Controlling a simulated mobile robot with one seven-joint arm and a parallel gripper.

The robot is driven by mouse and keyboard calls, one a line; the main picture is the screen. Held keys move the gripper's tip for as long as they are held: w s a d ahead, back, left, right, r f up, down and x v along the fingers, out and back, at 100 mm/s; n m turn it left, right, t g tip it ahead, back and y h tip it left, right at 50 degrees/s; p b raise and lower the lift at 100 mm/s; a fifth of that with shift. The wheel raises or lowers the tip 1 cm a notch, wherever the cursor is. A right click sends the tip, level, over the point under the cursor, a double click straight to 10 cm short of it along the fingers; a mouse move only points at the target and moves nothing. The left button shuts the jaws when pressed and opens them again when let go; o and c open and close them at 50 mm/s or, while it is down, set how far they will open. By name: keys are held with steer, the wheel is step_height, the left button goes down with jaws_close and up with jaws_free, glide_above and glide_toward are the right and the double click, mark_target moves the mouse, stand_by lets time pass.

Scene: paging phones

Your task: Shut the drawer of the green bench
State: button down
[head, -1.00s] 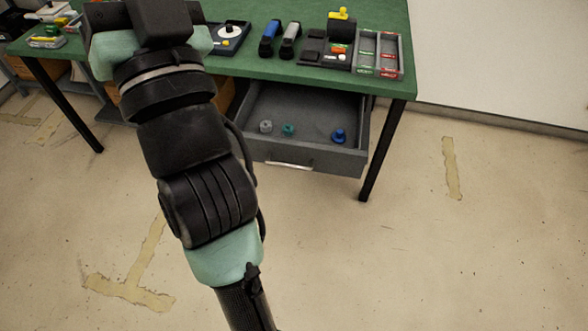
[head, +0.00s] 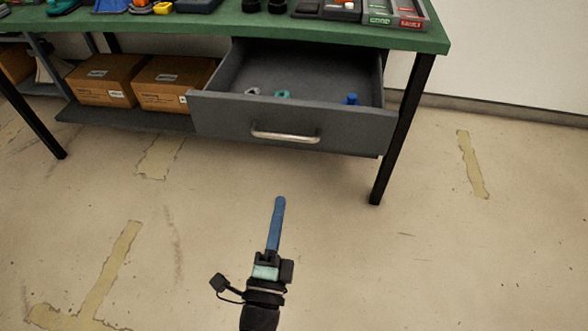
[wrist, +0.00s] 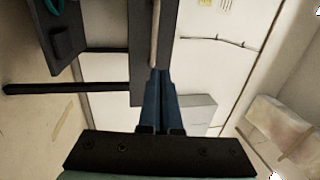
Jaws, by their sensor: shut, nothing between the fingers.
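The grey drawer (head: 240,116) of the green bench (head: 300,36) stands open, pulled out toward me below the bench top. Its silver bar handle (head: 286,136) is on the front panel. A blue item (head: 350,99), a teal item (head: 283,94) and a grey item (head: 252,91) lie inside. My gripper (head: 280,200) is shut and empty, its blue fingers pointing at the drawer front from below the handle in the head view. In the wrist view my gripper (wrist: 160,75) has its fingertips near the drawer front (wrist: 137,60) and handle (wrist: 154,30); I cannot tell whether they touch.
A black bench leg (head: 402,130) stands just right of the drawer. Cardboard boxes (head: 105,82) sit on a low shelf (head: 125,118) to its left. Trays and tools stand on the bench top. The floor in front is clear, with worn tape marks (head: 472,165).

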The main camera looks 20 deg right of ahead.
steer(key=f+b+x, duration=0.1)
steer(key=b+x, duration=0.2)
steer(key=x, duration=1)
steer(key=shift+d+f, duration=0.15)
steer(key=shift+d, duration=0.4)
steer(key=shift+w+d, duration=0.1)
steer(key=shift+w, duration=0.2)
